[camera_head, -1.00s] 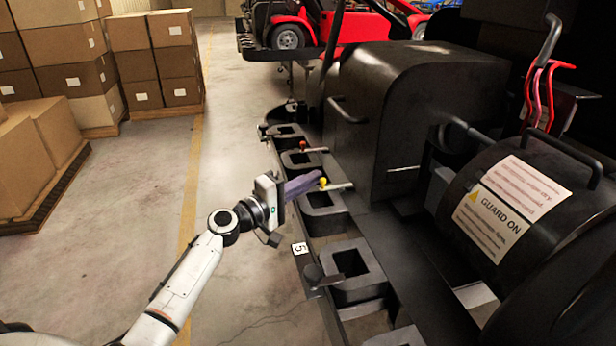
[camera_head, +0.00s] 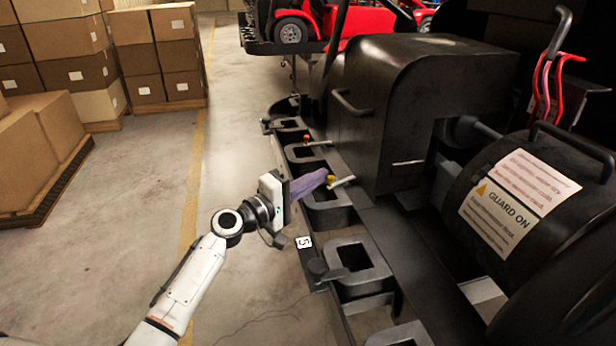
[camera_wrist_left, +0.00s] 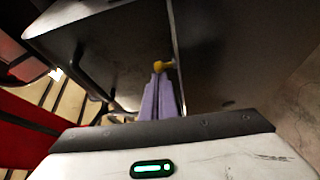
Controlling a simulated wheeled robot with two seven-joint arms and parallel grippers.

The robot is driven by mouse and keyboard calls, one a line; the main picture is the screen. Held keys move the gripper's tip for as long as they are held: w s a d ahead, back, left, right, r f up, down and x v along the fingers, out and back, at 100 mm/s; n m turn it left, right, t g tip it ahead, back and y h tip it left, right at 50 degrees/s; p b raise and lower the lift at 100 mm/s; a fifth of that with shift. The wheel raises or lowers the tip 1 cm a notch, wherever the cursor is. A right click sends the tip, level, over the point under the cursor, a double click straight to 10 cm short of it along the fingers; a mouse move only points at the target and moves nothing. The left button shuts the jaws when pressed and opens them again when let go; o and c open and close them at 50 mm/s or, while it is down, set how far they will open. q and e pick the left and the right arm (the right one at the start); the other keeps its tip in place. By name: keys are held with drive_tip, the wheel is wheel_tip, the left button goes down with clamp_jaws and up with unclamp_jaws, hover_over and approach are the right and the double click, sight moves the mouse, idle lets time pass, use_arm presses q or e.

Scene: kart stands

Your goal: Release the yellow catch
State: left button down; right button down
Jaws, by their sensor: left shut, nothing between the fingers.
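The yellow catch (camera_head: 331,182) is a small yellow knob on a pale metal lever (camera_head: 344,181), on the black frame beside a square socket. My left gripper (camera_head: 323,175) reaches in from the left, its purple fingers shut and empty. Its fingertips are at the knob and appear to touch it. In the left wrist view the knob (camera_wrist_left: 163,66) sits right at the tips of the shut fingers (camera_wrist_left: 158,80). The lever slants up to the right in the head view. My right gripper is not in view.
An orange-knobbed lever (camera_head: 306,140) is farther along the frame. A dark knob (camera_head: 317,267) and the number 5 tag (camera_head: 304,243) are nearer. A black housing (camera_head: 410,110) and guard drum (camera_head: 500,210) stand right. Floor at left is clear up to stacked boxes (camera_head: 40,150).

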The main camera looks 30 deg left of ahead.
sight(303, 214)
use_arm(q)
drive_tip(key=shift+s+d, duration=0.25)
drive_tip(key=shift+d, duration=0.25)
drive_tip(key=shift+s+d, duration=0.25)
drive_tip(key=shift+d, duration=0.2)
use_arm(e)
drive_tip(key=shift+d+f, duration=0.1)
drive_tip(key=shift+f, duration=0.05)
use_arm(q)
drive_tip(key=shift+a+f, duration=0.1)
drive_tip(key=shift+a, duration=0.1)
drive_tip(key=a+b, duration=0.1)
drive_tip(key=s+a+b, duration=0.1)
drive_tip(key=a, duration=0.1)
drive_tip(key=shift+s+a, duration=0.15)
drive_tip(key=s+d, duration=0.1)
drive_tip(key=s, duration=0.1)
drive_tip(key=s+d, duration=0.2)
drive_tip(key=s, duration=0.1)
drive_tip(key=s+d+p, duration=0.1)
drive_tip(key=s, duration=0.1)
drive_tip(key=shift+s+d, duration=0.4)
drive_tip(key=shift+s, duration=0.15)
use_arm(e)
drive_tip(key=shift+a+f, duration=0.2)
drive_tip(key=shift+a, duration=0.25)
